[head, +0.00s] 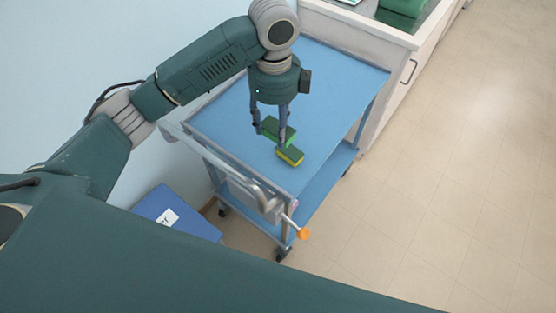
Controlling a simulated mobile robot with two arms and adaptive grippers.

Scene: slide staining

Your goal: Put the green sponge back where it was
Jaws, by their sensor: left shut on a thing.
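My left gripper (270,122) reaches down over the top of a blue cart (225,110) and is shut on the green sponge (279,130). The fingers stand at its sides. I cannot tell whether this sponge touches the cart top or hangs just above it. A second sponge, yellow with a dark green top (290,156), lies just in front of it, near the cart's front edge. In this view the two look very close; I cannot tell whether they touch. My right gripper is not in view.
The cart has a lower shelf (325,180) and a handle (250,190) at its front. A counter (375,28) with a green object (403,6) stands behind. A blue box (178,213) stands on the floor at left. Floor at right is clear.

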